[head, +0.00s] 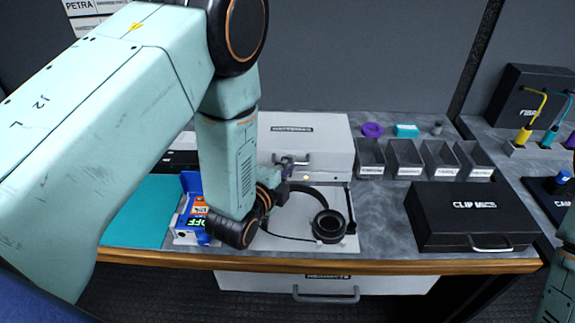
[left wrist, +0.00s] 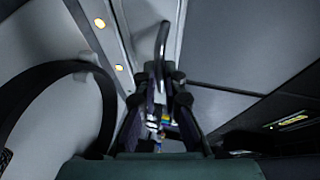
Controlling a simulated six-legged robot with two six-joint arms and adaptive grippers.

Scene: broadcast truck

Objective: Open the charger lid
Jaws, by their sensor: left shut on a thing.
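The charger is a pale grey box (head: 325,133) with a dark label, standing at the back of the counter behind the headphones. A metal handle (head: 297,160) sits on its front. My left gripper (head: 290,182) reaches down to that handle, partly hidden behind my own forearm. In the left wrist view, the fingers (left wrist: 161,85) are closed on the lower part of the handle (left wrist: 163,45). Small lit lamps (left wrist: 99,22) show on the pale surface beside it. I cannot tell whether the lid is raised at all. My right gripper is out of view.
Black headphones (head: 328,224) lie on a pale mat just in front of the charger. A blue box (head: 188,226) stands left of my gripper. Grey bins (head: 405,160) and a black case (head: 460,217) stand to the right. A wooden edge (head: 400,264) bounds the counter.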

